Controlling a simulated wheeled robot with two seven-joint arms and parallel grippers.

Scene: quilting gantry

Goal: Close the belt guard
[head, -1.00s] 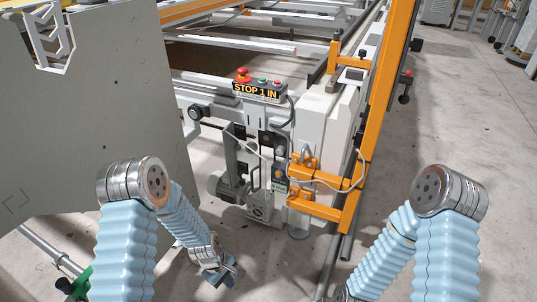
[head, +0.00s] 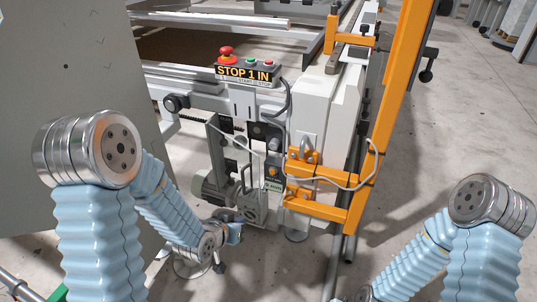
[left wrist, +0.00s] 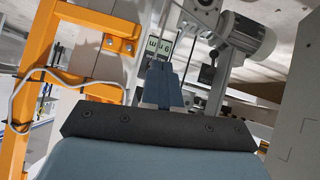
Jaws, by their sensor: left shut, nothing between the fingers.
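The machine's drive end stands ahead in the head view, with a grey motor (head: 213,187) low on it; the motor also shows in the left wrist view (left wrist: 249,36). A narrow grey upright plate (head: 217,150) stands beside the drive parts. It may be the belt guard, but I cannot tell for sure. My left gripper (head: 232,229) is low in front of the motor, apart from the plate. Its blue fingers are together and empty in the left wrist view (left wrist: 164,82). My right gripper is out of the picture; only its arm shows.
An orange frame (head: 335,209) with a loose white cable stands right of the drive parts. A control box (head: 246,73) with a red stop button sits above. A large grey panel (head: 75,85) stands close on the left. Bare floor (head: 440,140) lies to the right.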

